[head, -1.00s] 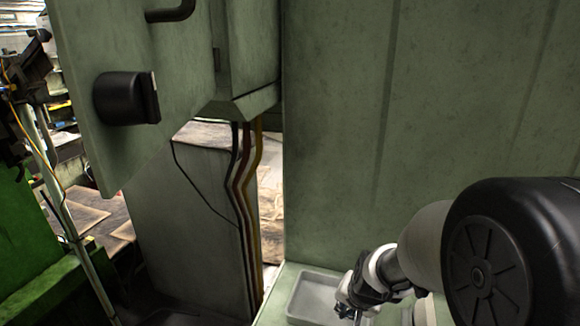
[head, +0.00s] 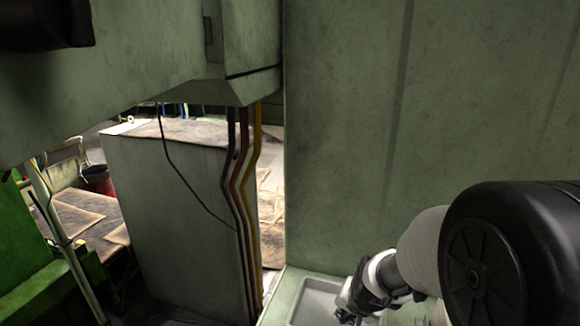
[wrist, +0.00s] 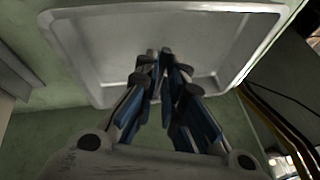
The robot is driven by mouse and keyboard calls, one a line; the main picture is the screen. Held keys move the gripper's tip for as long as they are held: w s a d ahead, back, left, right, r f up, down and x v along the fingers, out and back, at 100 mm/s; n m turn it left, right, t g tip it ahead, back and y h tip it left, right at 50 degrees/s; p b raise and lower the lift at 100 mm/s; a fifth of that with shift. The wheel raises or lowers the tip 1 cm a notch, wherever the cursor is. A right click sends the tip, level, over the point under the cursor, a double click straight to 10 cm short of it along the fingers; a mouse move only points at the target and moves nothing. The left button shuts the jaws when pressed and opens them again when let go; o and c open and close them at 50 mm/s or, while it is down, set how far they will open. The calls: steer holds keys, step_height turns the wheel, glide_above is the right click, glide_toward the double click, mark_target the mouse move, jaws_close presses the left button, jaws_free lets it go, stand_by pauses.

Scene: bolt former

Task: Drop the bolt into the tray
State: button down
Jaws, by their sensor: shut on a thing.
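The tray is a shallow, light grey rectangular pan with a raised rim. It sits at the bottom of the head view (head: 306,296) and fills the upper part of the wrist view (wrist: 95,50). My gripper (wrist: 165,62) has its blue-and-black fingers drawn close together at the tips, shut on the bolt, and the tips appear over the tray. The bolt is mostly hidden between the fingertips and I cannot make out its shape. In the head view my gripper (head: 348,312) is small, at the tray's right side, partly cut by the lower edge.
A tall green machine wall (head: 350,130) rises behind the tray. A green cabinet (head: 130,90) overhangs at the upper left. Several coloured cables (head: 245,200) run down beside a grey block (head: 175,220). The tray's interior looks clear where visible.

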steer(key=c, duration=1.6)
jaws_free()
steer(key=v, duration=1.2)
steer(key=s+f+n+b, duration=0.3)
steer(key=s+f+b, duration=0.2)
steer(key=s+b, duration=0.3)
steer(key=s+f+n+b, duration=0.3)
steer(key=s+f+b, duration=0.3)
steer(key=s, duration=0.6)
steer(key=shift+g+b, duration=0.4)
steer(key=shift+b, duration=0.7)
